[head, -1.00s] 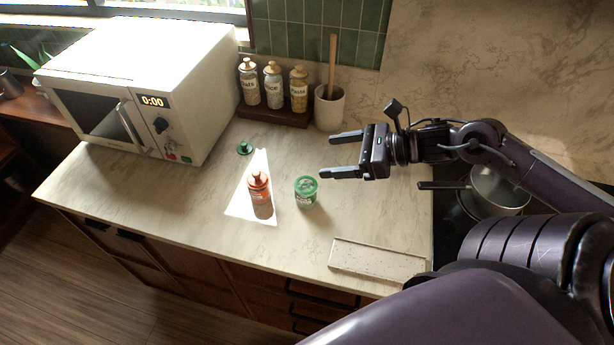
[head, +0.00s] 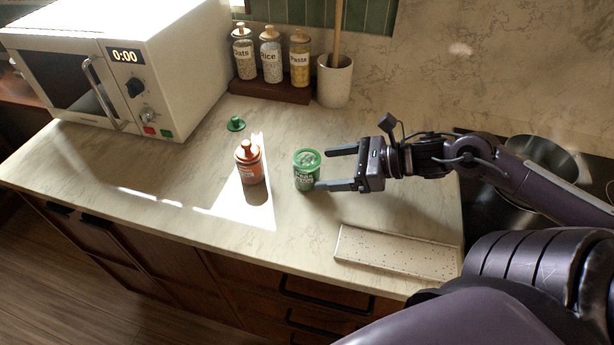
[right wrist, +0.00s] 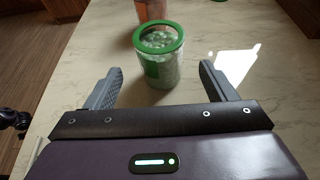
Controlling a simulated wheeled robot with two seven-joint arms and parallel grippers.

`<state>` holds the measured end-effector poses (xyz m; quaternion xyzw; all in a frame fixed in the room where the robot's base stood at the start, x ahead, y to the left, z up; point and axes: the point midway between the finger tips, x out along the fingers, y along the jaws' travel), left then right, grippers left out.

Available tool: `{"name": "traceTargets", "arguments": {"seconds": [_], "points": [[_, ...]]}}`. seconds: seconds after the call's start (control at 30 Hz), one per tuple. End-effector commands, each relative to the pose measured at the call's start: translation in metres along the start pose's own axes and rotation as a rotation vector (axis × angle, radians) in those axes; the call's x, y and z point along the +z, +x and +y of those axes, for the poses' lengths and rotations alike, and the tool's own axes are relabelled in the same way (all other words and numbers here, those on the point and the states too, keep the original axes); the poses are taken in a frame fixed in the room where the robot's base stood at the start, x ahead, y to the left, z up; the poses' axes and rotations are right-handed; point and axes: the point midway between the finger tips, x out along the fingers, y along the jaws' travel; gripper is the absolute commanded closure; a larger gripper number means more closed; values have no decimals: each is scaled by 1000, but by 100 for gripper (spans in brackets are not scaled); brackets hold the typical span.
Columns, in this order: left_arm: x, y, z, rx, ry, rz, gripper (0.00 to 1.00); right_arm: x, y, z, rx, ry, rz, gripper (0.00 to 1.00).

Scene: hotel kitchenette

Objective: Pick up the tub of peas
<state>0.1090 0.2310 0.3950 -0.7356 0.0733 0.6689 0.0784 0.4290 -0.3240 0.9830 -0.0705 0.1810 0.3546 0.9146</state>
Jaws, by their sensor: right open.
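The tub of peas (head: 306,170) is a small clear tub with a green rim and green contents, standing upright on the counter. In the right wrist view the tub (right wrist: 157,60) stands just beyond the fingertips, roughly centred between them, and its top looks open. My right gripper (head: 322,169) is open and empty, with its fingers pointing left at the tub. In the right wrist view the open gripper (right wrist: 160,75) shows a finger on each side. A small green lid with a knob (head: 236,124) lies on the counter behind and left. My left gripper is not in view.
An orange-capped jar (head: 249,163) stands left of the tub, in a sunlit patch. A speckled tray (head: 395,252) lies at the front right. Jars on a wooden stand (head: 270,92), a utensil crock (head: 334,82) and a microwave (head: 120,65) line the back. A pan (head: 540,158) is at the right.

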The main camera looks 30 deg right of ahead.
Motion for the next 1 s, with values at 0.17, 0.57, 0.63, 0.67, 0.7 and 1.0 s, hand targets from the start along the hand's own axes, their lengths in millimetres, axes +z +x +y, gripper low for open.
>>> {"name": "traceTargets", "arguments": {"seconds": [0.17, 0.57, 0.63, 0.67, 0.7, 1.0], "points": [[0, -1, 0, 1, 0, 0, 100, 1, 13, 0, 0, -1, 1, 22], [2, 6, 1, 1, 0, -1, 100, -6, 57, 0, 1, -4, 1, 22], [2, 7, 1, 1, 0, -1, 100, -6, 61, 0, 0, -3, 1, 22], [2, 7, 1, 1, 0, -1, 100, -6, 62, 0, 0, -1, 1, 22], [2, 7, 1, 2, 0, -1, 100, -6, 64, 0, 0, -1, 2, 22], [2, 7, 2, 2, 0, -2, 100, -6, 64, 0, -1, 0, 2, 29]]}}
